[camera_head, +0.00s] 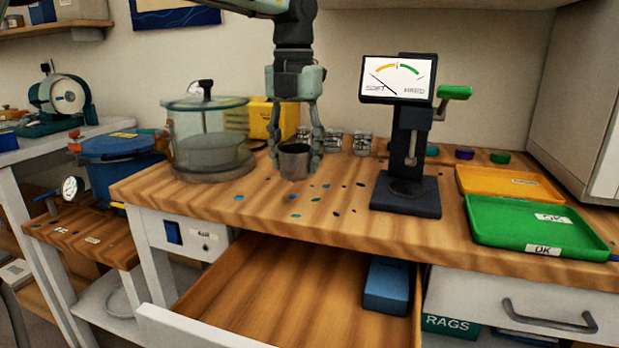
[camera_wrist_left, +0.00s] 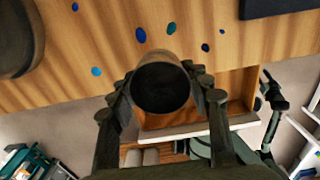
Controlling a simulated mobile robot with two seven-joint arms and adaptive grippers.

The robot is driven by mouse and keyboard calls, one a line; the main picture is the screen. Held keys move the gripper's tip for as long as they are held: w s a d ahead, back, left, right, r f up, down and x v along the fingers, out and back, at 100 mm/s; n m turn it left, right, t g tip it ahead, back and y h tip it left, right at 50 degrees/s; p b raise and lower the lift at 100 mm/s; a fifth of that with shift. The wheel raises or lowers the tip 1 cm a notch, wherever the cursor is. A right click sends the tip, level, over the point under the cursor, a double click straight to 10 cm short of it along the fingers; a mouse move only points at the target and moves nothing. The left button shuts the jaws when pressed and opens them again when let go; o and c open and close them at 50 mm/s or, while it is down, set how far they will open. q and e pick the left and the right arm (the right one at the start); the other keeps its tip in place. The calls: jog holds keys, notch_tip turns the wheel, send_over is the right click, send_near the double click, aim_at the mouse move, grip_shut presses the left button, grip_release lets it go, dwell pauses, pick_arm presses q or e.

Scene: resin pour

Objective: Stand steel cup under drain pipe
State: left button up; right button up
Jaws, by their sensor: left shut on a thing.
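The steel cup (camera_head: 294,161) is a small grey cylinder, upright at the left part of the wooden bench. My left gripper (camera_head: 296,148) reaches down from above and is shut on it, a finger on each side. In the left wrist view the cup (camera_wrist_left: 161,88) shows its dark open mouth between the fingers. I cannot tell whether its base touches the bench. I cannot make out a drain pipe for certain. A dark jointed part (camera_wrist_left: 270,100) at the right of the left wrist view looks like my right gripper; its jaws are unclear.
A glass-walled chamber (camera_head: 207,135) stands left of the cup, a dial tester (camera_head: 405,198) right. Green (camera_head: 535,232) and orange trays lie further right. Small jars (camera_head: 362,143) stand behind. The drawer (camera_head: 290,300) is open below. A blue pot (camera_head: 122,160) sits on a low bench at left.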

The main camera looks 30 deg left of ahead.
aim_at(310, 201)
pick_arm(q)
jog(key=w+f, duration=0.1)
jog(key=w+d+f, duration=0.1)
jog(key=w, duration=0.1)
jog(key=shift+w, duration=0.1)
notch_tip(310, 201, down, 4)
jog(key=shift+r+p, duration=0.2)
jog(key=shift+p, duration=0.15)
jog(key=shift+f, duration=0.15)
pick_arm(e)
jog(key=shift+s+a+f, duration=0.1)
jog(key=shift+s+f, duration=0.1)
jog(key=shift+f, duration=0.9)
pick_arm(q)
jog(key=shift+f, duration=0.1)
jog(key=shift+f, duration=0.1)
jog(key=o, duration=1)
jog(key=shift+o, duration=0.7)
pick_arm(e)
jog(key=shift+w+r, duration=0.1)
jog(key=shift+r, duration=0.3)
